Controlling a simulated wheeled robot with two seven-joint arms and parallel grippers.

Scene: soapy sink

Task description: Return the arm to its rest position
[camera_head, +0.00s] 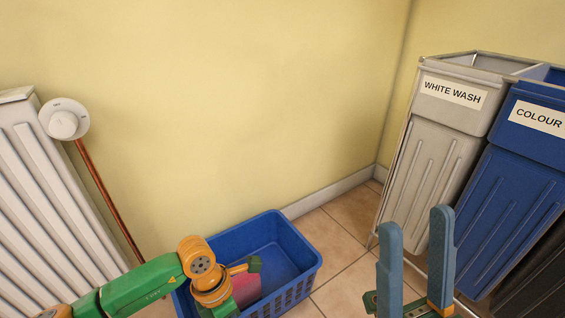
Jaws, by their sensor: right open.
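My right gripper (415,228) stands at the lower right with its two blue fingers pointing up and spread apart. It is open, with nothing between the fingers. It shows in front of the floor and the laundry bins, and its arm below is out of the frame. My left arm, green with orange joints, comes in from the lower left and bends down in front of the blue basket (312,266).
A pink-red item (246,288) shows inside the basket, partly hidden by my left arm. A grey WHITE WASH bin (425,160) and a blue COLOUR bin (510,200) stand at the right. A white radiator (40,200) is at the left. Tiled floor (335,240) shows between basket and bins.

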